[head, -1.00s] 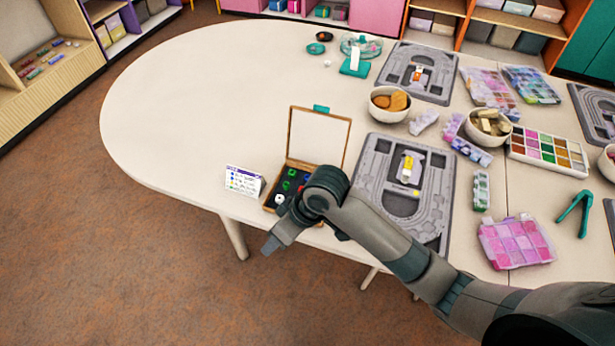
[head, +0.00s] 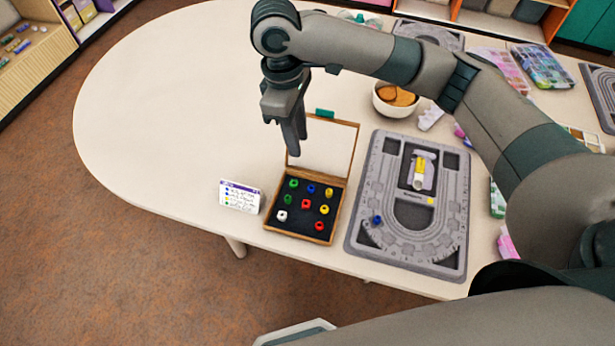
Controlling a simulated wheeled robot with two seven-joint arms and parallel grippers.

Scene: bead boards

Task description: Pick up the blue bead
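A blue bead (head: 377,219) lies on the left part of the near grey bead board (head: 455,258). Another blue bead (head: 311,188) sits in the back row of the open wooden bead box (head: 268,233), among green, yellow, red and white beads. My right gripper (head: 293,150) points down in front of the box's raised lid in the picture, apart from both blue beads. Its fingers overlap from this angle, so their gap cannot be judged, and no bead shows at them. My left gripper is not in view.
A small card with colored dots (head: 240,196) stands left of the box. A white bowl (head: 395,99) stands behind the near board. My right arm crosses above the table's back right. The table's left side is clear.

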